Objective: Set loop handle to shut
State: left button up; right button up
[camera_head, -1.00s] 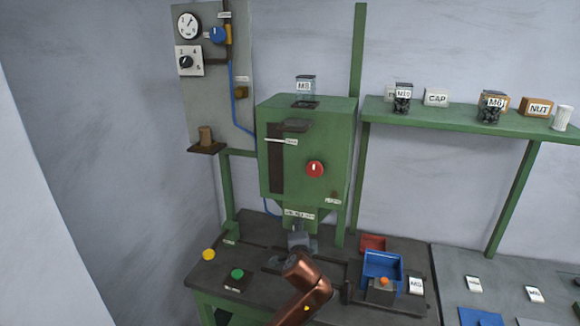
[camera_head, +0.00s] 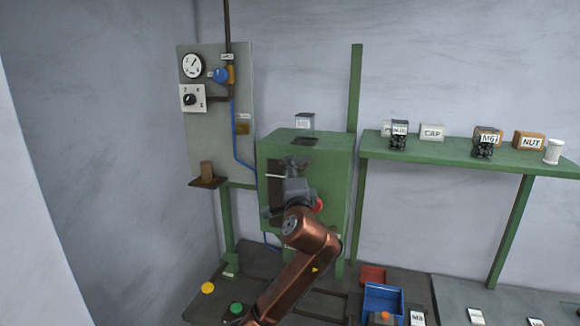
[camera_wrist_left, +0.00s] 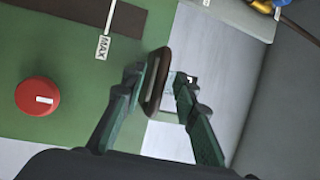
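The loop handle (camera_wrist_left: 155,82) is a dark brown oblong with a long slot, on the upper part of the green machine (camera_head: 330,165). In the left wrist view it stands between the two fingers of my left gripper (camera_wrist_left: 160,77), closer to the left-hand finger. The fingers are apart, and I cannot tell whether either touches it. In the head view my left gripper (camera_head: 295,172) is in front of the machine's upper face and largely hides the handle. My right gripper is not in view.
A jar (camera_head: 305,121) stands on the machine top. A panel with a gauge (camera_head: 192,65) and blue valve (camera_head: 221,75) is at the left. Bins (camera_head: 383,300) sit at lower right.

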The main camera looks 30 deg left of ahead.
pick_arm(q)
jog(key=shift+w+a, duration=0.3)
jog(key=shift+w, duration=0.15)
grip_shut()
dwell(0.5)
